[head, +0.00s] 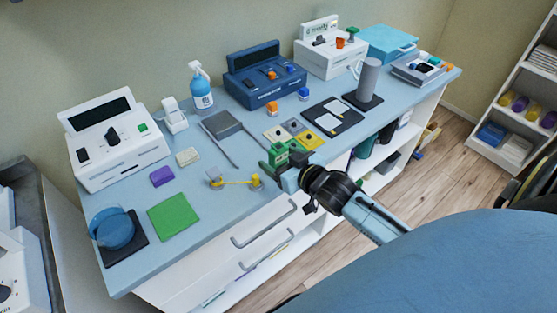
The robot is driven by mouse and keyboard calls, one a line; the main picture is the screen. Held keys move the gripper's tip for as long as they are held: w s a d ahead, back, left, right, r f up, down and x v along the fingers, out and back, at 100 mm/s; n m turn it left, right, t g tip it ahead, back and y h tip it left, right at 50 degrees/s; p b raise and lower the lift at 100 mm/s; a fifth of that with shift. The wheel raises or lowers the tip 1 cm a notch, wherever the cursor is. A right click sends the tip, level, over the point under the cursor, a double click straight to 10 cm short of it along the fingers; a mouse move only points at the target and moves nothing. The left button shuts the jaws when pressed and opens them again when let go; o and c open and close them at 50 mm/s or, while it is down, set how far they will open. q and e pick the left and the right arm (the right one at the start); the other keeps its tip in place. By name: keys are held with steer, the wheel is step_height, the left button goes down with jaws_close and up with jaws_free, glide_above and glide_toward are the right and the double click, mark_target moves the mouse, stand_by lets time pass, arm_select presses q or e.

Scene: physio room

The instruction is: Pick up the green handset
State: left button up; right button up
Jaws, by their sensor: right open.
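A small bright green block-like object (278,154), which looks like the green handset, stands near the front edge of the blue-topped counter (240,185), right of its middle. My right gripper (283,162) reaches in from the lower right and is open. Its fingers are right at the green object, apparently one on each side, and partly hide it. I cannot tell whether they touch it. My left gripper is not in view.
A green mat (173,216), a white device (117,138) and a blue device (265,77) occupy the counter. A blue padded surface (450,265) fills the lower right.

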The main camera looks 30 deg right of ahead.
steer(key=x, duration=0.3)
steer(key=shift+w+d, duration=0.1)
steer(key=c, duration=1.1)
